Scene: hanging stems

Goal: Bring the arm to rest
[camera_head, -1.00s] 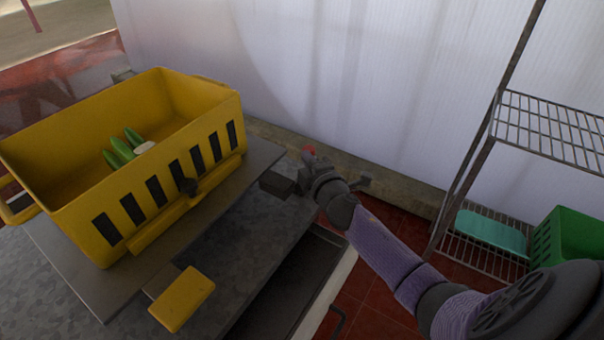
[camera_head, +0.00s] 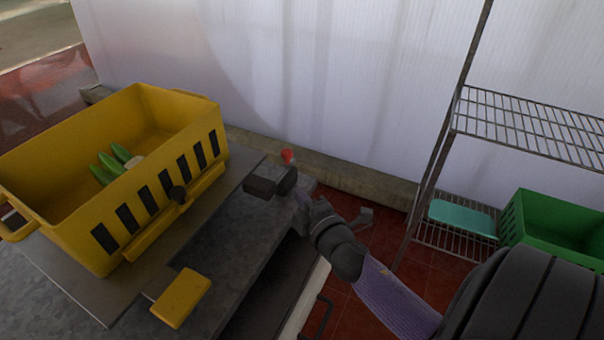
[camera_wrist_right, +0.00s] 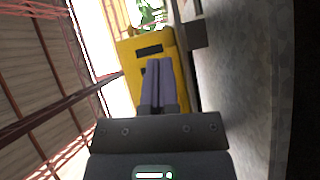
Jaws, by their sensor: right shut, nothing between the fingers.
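My right arm comes in from the lower right. Its dark gripper (camera_head: 270,184) is over the right edge of the grey metal table, apart from the yellow crate. In the right wrist view the two grey-purple fingers (camera_wrist_right: 158,68) are pressed together with nothing between them, and they point toward the yellow crate (camera_wrist_right: 132,60). The crate (camera_head: 75,215) stands on the left of the table with slots in its side. A few green stems (camera_head: 112,165) lie inside it. My left gripper is not in view.
A yellow block (camera_head: 181,298) sits at the table's front. A small red knob (camera_head: 287,156) shows behind my gripper. A wire rack (camera_head: 530,125) on the right holds a teal container (camera_head: 463,217) and a green crate (camera_head: 555,225). A pale wall stands behind.

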